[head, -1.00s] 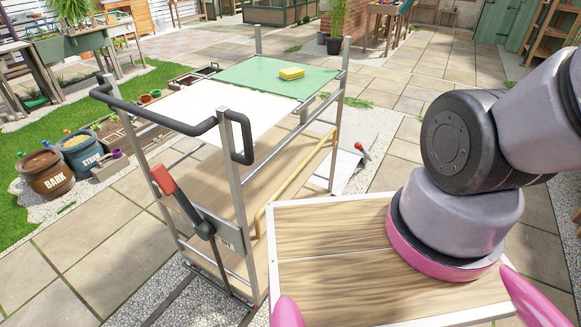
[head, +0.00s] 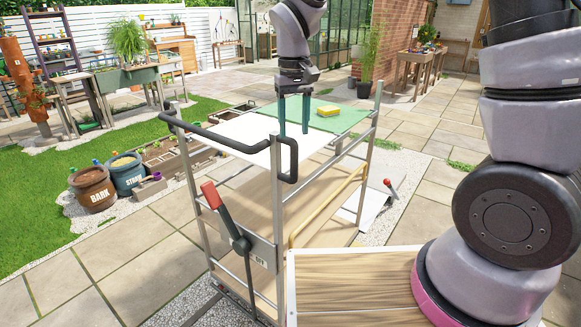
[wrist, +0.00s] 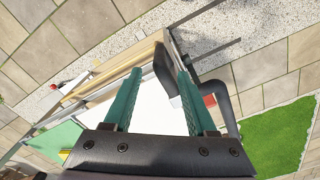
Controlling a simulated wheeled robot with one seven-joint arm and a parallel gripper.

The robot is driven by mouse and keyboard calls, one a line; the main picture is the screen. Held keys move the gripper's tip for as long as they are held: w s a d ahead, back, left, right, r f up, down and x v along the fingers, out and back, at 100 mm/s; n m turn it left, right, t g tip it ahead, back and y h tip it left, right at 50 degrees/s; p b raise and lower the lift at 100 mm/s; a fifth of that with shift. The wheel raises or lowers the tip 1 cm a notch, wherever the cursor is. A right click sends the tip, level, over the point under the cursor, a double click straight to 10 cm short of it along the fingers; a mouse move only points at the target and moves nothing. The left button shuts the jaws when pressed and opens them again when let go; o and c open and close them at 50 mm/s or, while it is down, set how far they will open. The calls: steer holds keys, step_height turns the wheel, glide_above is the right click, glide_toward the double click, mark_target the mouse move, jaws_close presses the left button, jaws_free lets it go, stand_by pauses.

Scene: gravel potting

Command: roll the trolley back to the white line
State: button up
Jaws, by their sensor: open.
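The trolley (head: 276,200) is a grey metal frame with a white and green top and a black push handle (head: 215,137) at its near end. A red-tipped lever (head: 210,194) stands tilted on its near side. My gripper (head: 294,130) is open, its two green fingers pointing down over the near right part of the top, by the handle's bent right end. In the wrist view, that handle end (wrist: 164,72) appears between the fingers; I cannot tell how far below them it is. I cannot make out a white line on the paving.
A yellow sponge (head: 328,112) lies on the green top. Bark (head: 92,188) and second (head: 126,174) buckets stand left of the trolley beside planter boxes. A white sheet-like piece with a red knob (head: 372,207) lies to the right on gravel. Paving at front left is clear.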

mark_target(295, 175)
step_height(295, 175, down, 11)
steer(key=shift+r, duration=0.15)
stand_by(0.4)
jaws_close()
steer(key=shift+d, duration=0.1)
stand_by(1.1)
